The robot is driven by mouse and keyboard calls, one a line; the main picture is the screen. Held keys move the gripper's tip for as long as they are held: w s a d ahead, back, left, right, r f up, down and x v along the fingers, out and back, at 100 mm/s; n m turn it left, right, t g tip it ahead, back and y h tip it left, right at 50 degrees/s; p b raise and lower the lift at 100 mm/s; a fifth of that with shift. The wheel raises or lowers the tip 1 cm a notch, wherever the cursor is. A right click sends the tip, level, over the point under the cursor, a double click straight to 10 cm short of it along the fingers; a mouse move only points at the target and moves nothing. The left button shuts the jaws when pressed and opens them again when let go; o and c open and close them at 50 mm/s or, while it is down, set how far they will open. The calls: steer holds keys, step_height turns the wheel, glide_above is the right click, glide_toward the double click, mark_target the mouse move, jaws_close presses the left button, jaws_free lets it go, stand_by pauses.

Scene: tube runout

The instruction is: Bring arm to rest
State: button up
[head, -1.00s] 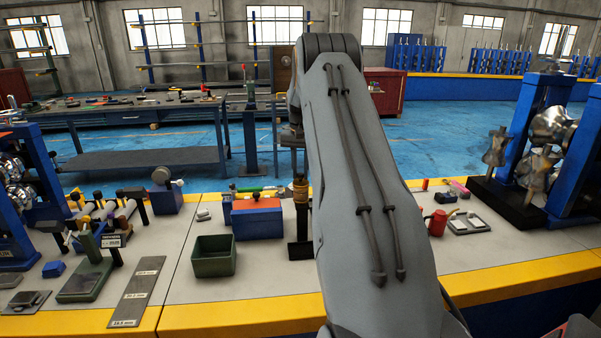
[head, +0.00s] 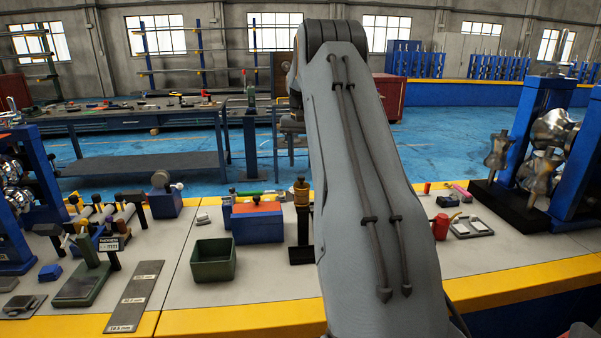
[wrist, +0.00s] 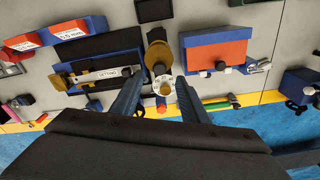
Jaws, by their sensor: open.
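My arm (head: 370,170) is raised in the middle of the head view, its far end largely hidden behind the upper link. In the wrist view my gripper (wrist: 158,92) is open, its two dark fingers apart. A brass-coloured fixture (wrist: 158,55) with a pale round part shows below and between the fingers in that view. No object is visibly gripped. In the head view a brass-topped black stand (head: 301,230) stands on the bench just left of my arm.
The bench (head: 190,300) has a yellow front edge. Left of my arm are a green bin (head: 214,262) and a blue box with an orange top (head: 257,222). To the right are a red can (head: 440,228) and a tall blue frame (head: 545,140) holding metal parts.

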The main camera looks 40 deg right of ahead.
steer(key=shift+r, duration=0.9)
steer(key=shift+a, duration=0.4)
steer(key=s+a+f+n, duration=0.2)
steer(key=s+a, duration=0.1)
steer(key=a, duration=0.8)
steer(key=s+a+f+n, duration=0.2)
steer(key=s+a+n, duration=0.15)
steer(key=a, duration=0.85)
steer(key=s+a+f+n, duration=0.2)
steer(key=s+a+f, duration=0.1)
steer(key=s+a, duration=0.6)
steer(key=s+a+f+n, duration=0.2)
steer(key=s+a, duration=0.6)
steer(key=s, duration=0.8)
steer(key=shift+a+f, duration=0.4)
steer(key=shift+f, duration=0.5)
